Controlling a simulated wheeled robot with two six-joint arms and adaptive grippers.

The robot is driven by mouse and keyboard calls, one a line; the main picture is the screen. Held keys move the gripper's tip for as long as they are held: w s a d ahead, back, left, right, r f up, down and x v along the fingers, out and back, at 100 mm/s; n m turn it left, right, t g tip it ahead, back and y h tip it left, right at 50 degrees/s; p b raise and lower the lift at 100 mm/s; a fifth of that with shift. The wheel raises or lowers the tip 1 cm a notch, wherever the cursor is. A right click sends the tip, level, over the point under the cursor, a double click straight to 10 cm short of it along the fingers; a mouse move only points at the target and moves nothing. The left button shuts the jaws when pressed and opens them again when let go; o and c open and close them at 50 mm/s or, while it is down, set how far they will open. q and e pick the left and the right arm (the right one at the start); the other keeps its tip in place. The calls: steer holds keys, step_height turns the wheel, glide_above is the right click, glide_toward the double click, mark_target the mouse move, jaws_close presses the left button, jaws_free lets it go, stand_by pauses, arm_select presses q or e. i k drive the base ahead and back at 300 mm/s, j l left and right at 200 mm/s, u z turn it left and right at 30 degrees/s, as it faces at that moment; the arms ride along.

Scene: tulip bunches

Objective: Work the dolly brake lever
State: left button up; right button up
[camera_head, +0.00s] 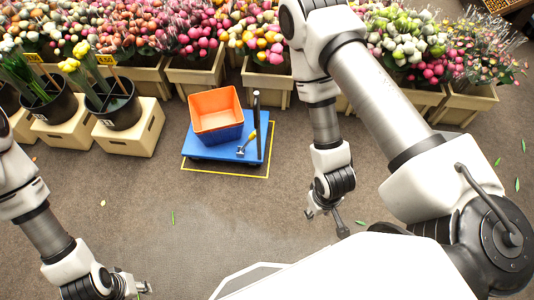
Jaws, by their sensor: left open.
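A blue dolly (200,150) stands on the floor near the middle, inside a yellow outline. A dark upright post (256,122) rises at its right side. A small lever with a yellow grip (249,138) stands on its deck beside the post, tilted up to the right. My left gripper (141,288) is open at the bottom left edge, well in front of the dolly and partly cut off. My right gripper (326,222) hangs to the right of and in front of the dolly, its fingers apart and nothing between them. Neither gripper touches the dolly.
An orange crate (214,100) sits on the dolly's deck, its lower part blue. Wooden planters (196,77) of tulip bunches line the back. Black pots (118,112) stand on boxes at the left. The yellow floor outline (225,174) surrounds the dolly. The floor in front is mostly clear.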

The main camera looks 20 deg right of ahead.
mark_target(253, 136)
steer(key=k+u, duration=0.1)
steer(key=u, duration=0.35)
steer(key=k+u, duration=0.1)
steer(key=u, duration=0.4)
steer(key=k+u, duration=0.1)
steer(key=u, duration=0.35)
steer(key=k+u, duration=0.1)
steer(key=u, duration=0.35)
steer(key=l, duration=0.85)
steer(key=k+l, duration=0.1)
steer(key=l, duration=0.75)
steer(key=k+l, duration=0.1)
steer(key=l, duration=0.7)
steer(key=l+u, duration=0.1)
steer(key=l, duration=0.75)
steer(key=k+l, duration=0.15)
steer(key=l, duration=0.7)
steer(key=k, duration=0.3)
